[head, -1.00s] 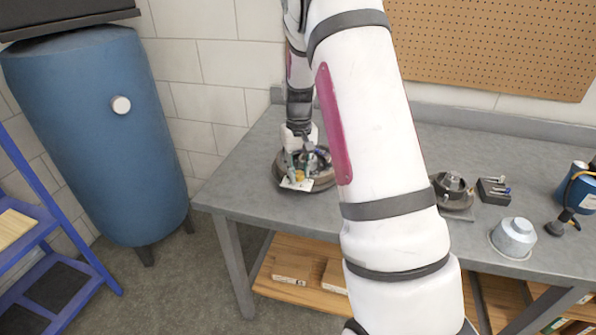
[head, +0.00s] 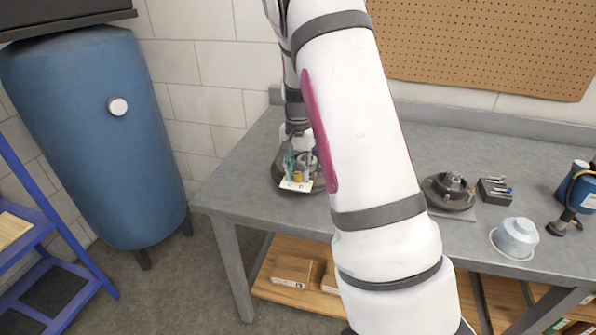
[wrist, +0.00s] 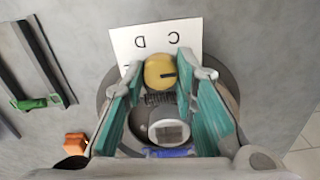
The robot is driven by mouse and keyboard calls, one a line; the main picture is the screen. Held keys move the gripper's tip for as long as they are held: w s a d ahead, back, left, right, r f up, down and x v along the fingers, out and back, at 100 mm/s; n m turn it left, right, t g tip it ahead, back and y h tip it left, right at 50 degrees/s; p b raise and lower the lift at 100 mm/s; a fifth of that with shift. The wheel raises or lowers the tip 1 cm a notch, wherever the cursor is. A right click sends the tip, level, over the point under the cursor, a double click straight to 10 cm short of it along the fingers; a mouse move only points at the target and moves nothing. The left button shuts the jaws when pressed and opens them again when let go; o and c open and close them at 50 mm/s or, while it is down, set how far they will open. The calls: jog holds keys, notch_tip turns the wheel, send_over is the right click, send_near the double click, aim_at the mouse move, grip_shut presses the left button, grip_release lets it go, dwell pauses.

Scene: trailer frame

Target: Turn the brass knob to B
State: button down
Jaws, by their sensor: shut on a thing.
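The brass knob (wrist: 159,71) is round and yellow, with a dark pointer line toward the right in the wrist view. It also shows small in the head view (head: 297,176). A white card (wrist: 125,45) lies behind it, with D and C readable upside down; no B is visible. My gripper (wrist: 170,73) has teal pads and is closed on the knob, one finger at each side. In the head view my gripper (head: 297,163) is over the round dark base at the left of the bench. My arm hides part of that base.
The grey bench (head: 255,160) also holds a dark round fitting (head: 449,192), a small dark block with pegs (head: 495,190), a pale cup-like part (head: 515,238) and a blue bottle (head: 575,190). A blue tank (head: 95,140) stands left. An orange block (wrist: 75,143) lies beside the base.

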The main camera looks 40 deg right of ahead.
aim_at(298, 174)
dwell(0.3)
jog(key=c, duration=1.3)
grip_release()
jog(key=shift+r, duration=0.1)
notch_tip(298, 174, up, 12)
